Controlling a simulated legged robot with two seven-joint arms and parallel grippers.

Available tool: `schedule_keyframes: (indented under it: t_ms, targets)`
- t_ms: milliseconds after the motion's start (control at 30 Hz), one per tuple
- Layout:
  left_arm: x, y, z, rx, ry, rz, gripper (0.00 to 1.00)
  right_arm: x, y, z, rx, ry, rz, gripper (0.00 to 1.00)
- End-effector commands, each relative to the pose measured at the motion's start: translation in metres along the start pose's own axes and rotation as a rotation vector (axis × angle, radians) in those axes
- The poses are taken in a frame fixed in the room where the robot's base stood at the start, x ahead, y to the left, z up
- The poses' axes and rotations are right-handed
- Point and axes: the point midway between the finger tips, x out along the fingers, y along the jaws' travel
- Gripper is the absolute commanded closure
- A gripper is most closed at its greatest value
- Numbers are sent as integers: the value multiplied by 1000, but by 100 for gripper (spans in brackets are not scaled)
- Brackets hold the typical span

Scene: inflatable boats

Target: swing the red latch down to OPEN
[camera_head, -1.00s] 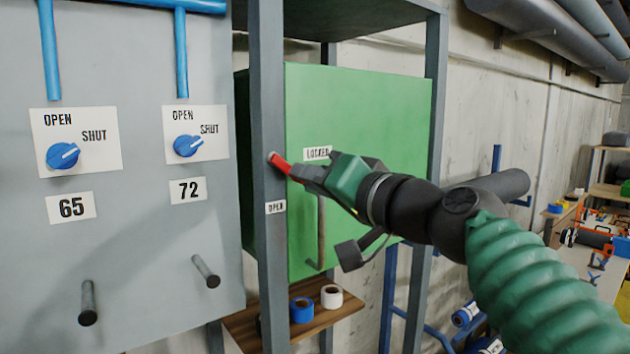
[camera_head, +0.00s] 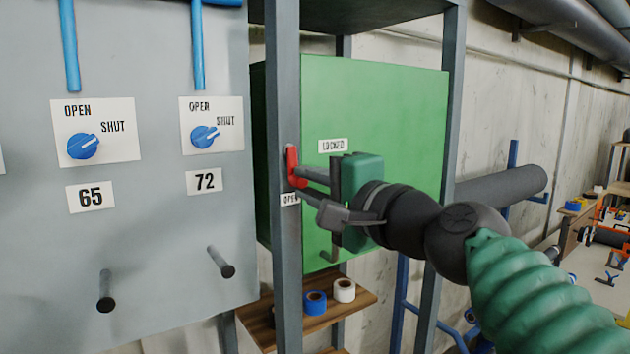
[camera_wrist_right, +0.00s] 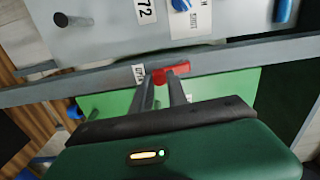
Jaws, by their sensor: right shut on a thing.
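The red latch (camera_head: 292,164) is mounted on the grey post in front of the green cabinet. It points down, its lower end close above the OPEN label (camera_head: 290,199); the LOCKED label (camera_head: 332,146) is up and to the right. My right gripper (camera_head: 302,182) is shut on the latch's lower end, coming in from the right. In the right wrist view the red latch (camera_wrist_right: 172,72) shows at the fingertips of my right gripper (camera_wrist_right: 158,80), and the fingers partly hide its end. My left gripper is not in view.
The grey panel (camera_head: 150,240) with blue knobs and dark pegs stands to the left. A wooden shelf (camera_head: 262,318) with tape rolls is underneath.

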Motion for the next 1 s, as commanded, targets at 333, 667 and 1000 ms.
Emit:
schedule_keyframes:
  t_ms: [333, 667, 1000]
  targets:
    - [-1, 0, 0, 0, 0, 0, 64, 1, 2, 4, 67, -3, 5, 100]
    - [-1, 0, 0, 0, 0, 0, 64, 1, 3, 4, 68, -2, 5, 100]
    - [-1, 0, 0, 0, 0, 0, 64, 0, 1, 3, 67, -1, 2, 59]
